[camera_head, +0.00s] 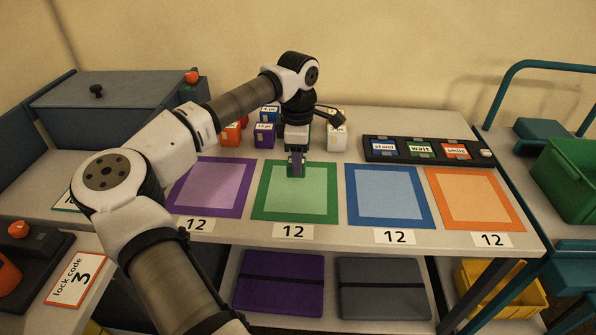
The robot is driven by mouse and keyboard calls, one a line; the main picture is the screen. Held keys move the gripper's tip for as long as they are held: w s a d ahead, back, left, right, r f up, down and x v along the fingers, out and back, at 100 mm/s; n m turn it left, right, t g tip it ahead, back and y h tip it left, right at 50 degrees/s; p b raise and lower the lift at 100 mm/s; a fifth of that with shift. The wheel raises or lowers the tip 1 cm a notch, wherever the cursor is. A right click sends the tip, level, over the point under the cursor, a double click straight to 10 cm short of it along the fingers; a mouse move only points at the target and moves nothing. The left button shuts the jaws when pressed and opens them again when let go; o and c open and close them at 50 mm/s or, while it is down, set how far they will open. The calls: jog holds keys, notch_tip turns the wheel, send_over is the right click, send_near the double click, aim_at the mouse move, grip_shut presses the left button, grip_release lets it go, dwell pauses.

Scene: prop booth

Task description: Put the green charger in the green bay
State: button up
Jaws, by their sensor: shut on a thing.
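The green bay (263,215) is a green-bordered square with a pale green middle, second from the left in a row on the table. My gripper (296,163) points down at the back edge of this bay. It is shut on a small green thing, which looks like the green charger (303,160). The fingers hide much of it, and I cannot tell whether it touches the surface.
Purple (242,208), blue (428,219) and orange (516,222) bays flank the green one, all bare. A dark button panel (372,156) lies at the back right.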

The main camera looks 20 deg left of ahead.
jog(key=shift+f+p, duration=0.3)
jog(key=shift+f, duration=2.2)
jog(key=shift+f, duration=0.1)
jog(key=o, duration=1)
notch_tip(320, 180, up, 12)
jog(key=shift+r+b, duration=0.1)
jog(key=shift+b, duration=0.55)
